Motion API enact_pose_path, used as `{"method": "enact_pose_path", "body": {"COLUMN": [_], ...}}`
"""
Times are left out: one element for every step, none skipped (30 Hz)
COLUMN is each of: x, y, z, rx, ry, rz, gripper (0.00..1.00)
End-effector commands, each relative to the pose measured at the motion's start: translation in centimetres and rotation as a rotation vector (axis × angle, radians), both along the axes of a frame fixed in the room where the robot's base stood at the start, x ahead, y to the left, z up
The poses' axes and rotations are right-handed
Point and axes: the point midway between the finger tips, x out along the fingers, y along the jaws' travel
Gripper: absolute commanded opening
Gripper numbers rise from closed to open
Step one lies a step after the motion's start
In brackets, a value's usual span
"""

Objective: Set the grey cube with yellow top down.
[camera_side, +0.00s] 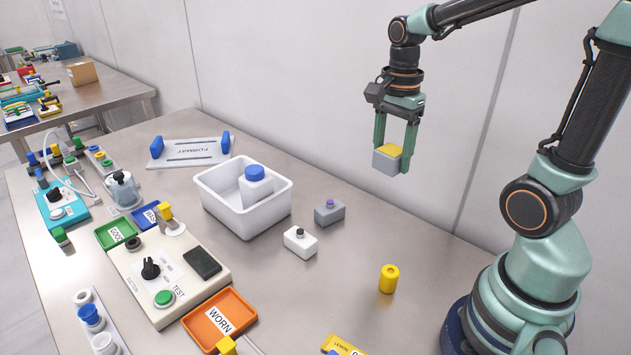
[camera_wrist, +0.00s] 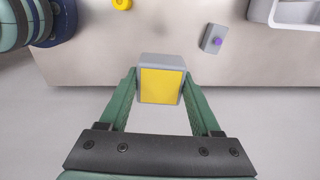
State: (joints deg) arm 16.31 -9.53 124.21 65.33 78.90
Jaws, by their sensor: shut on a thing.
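My gripper (camera_side: 395,150) is shut on the grey cube with yellow top (camera_side: 387,162) and holds it in the air, well above table height. In the wrist view the cube (camera_wrist: 161,84) sits between the two green fingers of my gripper (camera_wrist: 161,92), its yellow face towards the camera. In the wrist view the cube lies over the table's edge, with the floor or wall-side strip behind it. The cube touches nothing but the fingers.
On the steel table (camera_side: 350,235) stand a grey block with a purple knob (camera_side: 329,212), a white block with a black knob (camera_side: 300,242), a yellow cylinder (camera_side: 389,279) and a white bin (camera_side: 240,215) holding a blue-capped bottle (camera_side: 256,184). Bare table lies right of the grey block.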

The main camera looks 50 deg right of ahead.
Motion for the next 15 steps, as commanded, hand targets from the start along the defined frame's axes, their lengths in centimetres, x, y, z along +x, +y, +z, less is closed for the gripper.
{"method": "enact_pose_path", "body": {"x": [0.3,0.5,0.8,1.0,1.2,1.4,1.5,1.6,1.7,1.7,1.7,1.5,1.4,1.3,1.1], "y": [1.0,1.7,2.7,3.6,4.6,6.0,7.1,8.2,9.6,10.7,11.8,13.2,14.1,15.0,16.2], "z": [0.1,0.2,0.2,0.2,0.2,0.2,0.2,0.2,0.3,0.3,0.3,0.3,0.3,0.3,0.3], "rx": [0.000,0.000,0.000,0.000,0.000,0.000,0.000,0.000,0.000,0.000,0.000,0.000,0.000,0.000,0.000], "ry": [-0.001,0.000,0.000,0.000,0.001,0.001,0.001,0.000,0.000,0.000,0.000,-0.001,-0.001,0.000,0.000], "rz": [0.011,0.015,0.022,0.026,0.031,0.039,0.045,0.049,0.056,0.060,0.065,0.069,0.073,0.077,0.081], "gripper": [0.07,0.07,0.07,0.07,0.07,0.07,0.07,0.07,0.07,0.07,0.07,0.07,0.07,0.07,0.07]}}
